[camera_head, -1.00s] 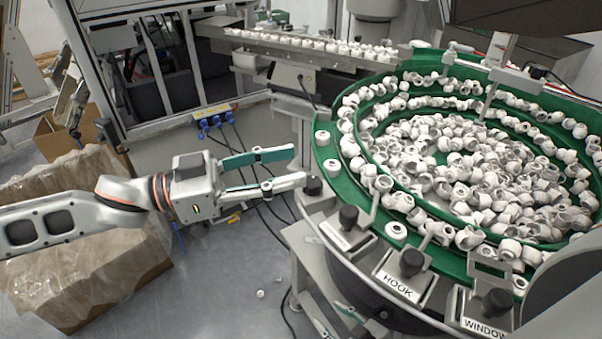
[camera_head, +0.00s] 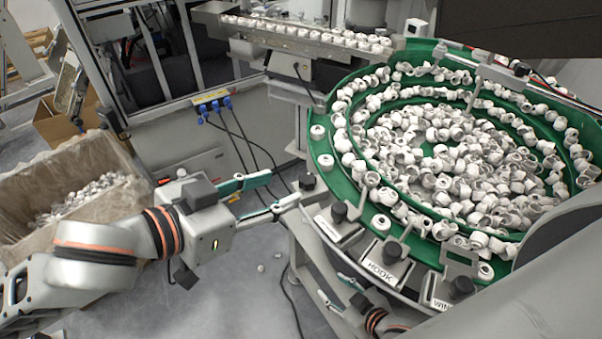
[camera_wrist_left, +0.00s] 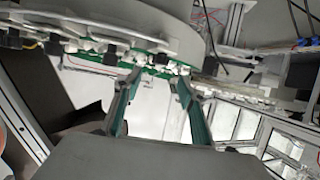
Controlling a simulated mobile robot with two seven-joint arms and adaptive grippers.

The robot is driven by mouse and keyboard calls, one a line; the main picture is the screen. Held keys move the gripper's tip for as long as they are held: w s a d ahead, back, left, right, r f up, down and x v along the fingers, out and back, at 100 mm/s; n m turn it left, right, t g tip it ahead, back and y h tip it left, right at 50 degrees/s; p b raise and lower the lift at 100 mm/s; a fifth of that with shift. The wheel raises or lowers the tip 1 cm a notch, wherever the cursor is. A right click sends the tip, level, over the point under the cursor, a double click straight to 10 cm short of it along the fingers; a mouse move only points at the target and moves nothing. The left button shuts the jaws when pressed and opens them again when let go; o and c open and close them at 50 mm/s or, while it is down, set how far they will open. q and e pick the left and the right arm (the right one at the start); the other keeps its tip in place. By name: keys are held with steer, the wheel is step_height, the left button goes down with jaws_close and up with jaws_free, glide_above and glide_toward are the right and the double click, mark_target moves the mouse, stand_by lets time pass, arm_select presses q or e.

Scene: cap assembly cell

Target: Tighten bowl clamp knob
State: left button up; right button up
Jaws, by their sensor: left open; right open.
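My left gripper (camera_head: 286,187) is open and empty. In the left wrist view the open fingers (camera_wrist_left: 159,75) point at the bowl's edge, with a small dark shape between the tips. My right gripper (camera_head: 330,285) is open and empty, low below the bowl's front edge, partly hidden by the bowl stand.
More black knobs (camera_head: 339,212) stand along the front rim beside labelled plates, one reading HOOK (camera_head: 382,272). White caps (camera_head: 440,150) fill the bowl. A feed rail (camera_head: 300,35) runs behind. A lined carton (camera_head: 60,185) stands left. Blue-plugged cables (camera_head: 235,130) hang behind my left gripper.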

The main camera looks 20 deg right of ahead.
mark_target(306, 178)
arm_select(q)
steer(key=x, duration=0.7)
steer(key=shift+w+d+f, duration=0.15)
steer(key=shift+d, duration=0.15)
steer(key=c, duration=1.1)
